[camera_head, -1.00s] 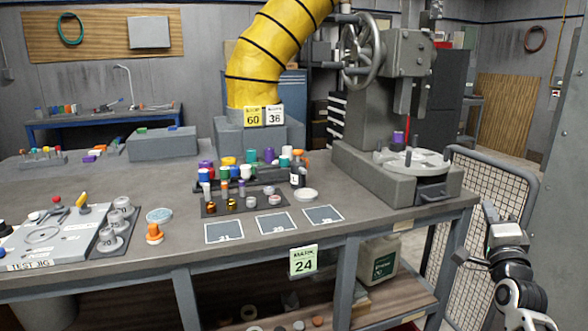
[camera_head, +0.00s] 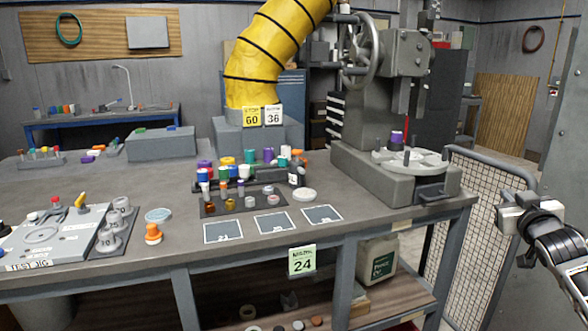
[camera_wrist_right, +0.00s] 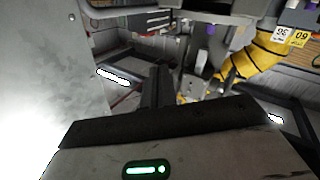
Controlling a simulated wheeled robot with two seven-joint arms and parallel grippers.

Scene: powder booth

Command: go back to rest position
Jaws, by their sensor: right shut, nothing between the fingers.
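My right gripper (camera_head: 508,226) is at the right edge of the head view, past the right end of the workbench and in front of the mesh guard. It is shut and empty, and touches nothing that I can see. In the right wrist view its dark fingers (camera_wrist_right: 158,88) are together, with the press area and the yellow duct beyond. My left gripper is not in view.
The workbench (camera_head: 120,262) holds a rack of small coloured bottles, a test jig and a press (camera_head: 372,150). The mesh guard (camera_head: 478,225) stands at the bench's right end. A grey wall (camera_head: 560,120) is close on the right. A yellow duct (camera_head: 265,55) hangs above.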

